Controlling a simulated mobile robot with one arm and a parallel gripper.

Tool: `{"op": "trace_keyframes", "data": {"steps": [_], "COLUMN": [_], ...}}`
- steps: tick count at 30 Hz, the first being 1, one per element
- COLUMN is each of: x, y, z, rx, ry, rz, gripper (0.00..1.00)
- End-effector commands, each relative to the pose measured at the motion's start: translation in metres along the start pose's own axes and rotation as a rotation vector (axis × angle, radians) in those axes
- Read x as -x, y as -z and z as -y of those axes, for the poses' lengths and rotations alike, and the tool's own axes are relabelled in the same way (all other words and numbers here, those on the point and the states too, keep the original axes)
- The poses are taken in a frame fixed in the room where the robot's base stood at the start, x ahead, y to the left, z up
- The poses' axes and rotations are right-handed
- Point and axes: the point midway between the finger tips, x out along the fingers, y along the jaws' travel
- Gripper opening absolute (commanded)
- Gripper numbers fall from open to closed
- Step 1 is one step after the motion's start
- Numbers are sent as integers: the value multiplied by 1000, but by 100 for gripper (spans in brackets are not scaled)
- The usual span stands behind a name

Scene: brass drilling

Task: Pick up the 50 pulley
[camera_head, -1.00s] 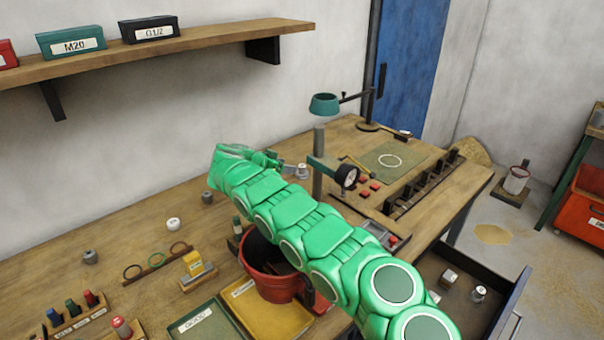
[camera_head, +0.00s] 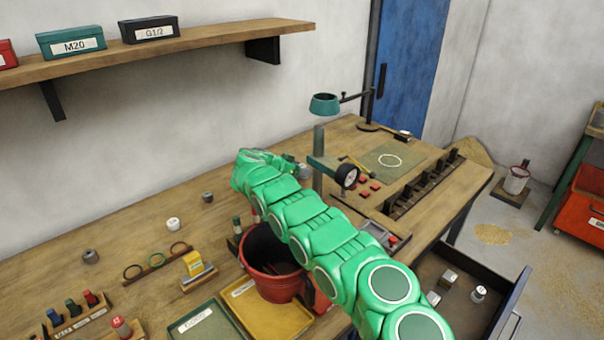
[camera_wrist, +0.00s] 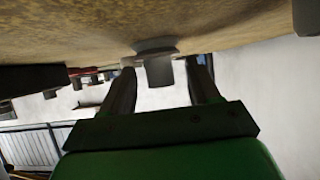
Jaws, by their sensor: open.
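In the wrist view, a grey stepped piece (camera_wrist: 158,72) with a wider flange stands against the wooden surface, between the two fingers of my gripper (camera_wrist: 163,75). The fingers are apart, one on each side of it; I cannot tell whether they touch it. No number can be read on it, so I cannot confirm that it is the 50 pulley. In the head view, my green arm hides my fingertips. A grey piece (camera_head: 304,172) shows partly beside the arm's far end, near the drill column.
A dark grey piece (camera_head: 207,197), a white-topped piece (camera_head: 173,224) and another grey piece (camera_head: 91,257) stand on the bench. A red bucket (camera_head: 262,282) is below my arm. The drill stand (camera_head: 319,180) rises close right of the arm's end.

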Motion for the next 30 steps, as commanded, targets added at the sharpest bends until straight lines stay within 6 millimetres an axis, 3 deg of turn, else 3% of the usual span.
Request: {"op": "trace_keyframes", "data": {"steps": [3, 15, 25, 30], "x": [0, 0, 0, 7], "y": [0, 0, 0, 13], "z": [0, 0, 0, 0], "rx": [0, 0, 0, -2], "ry": [0, -1, -1, 0], "rz": [0, 1, 1, -1], "gripper": [61, 0, 0, 0]}}
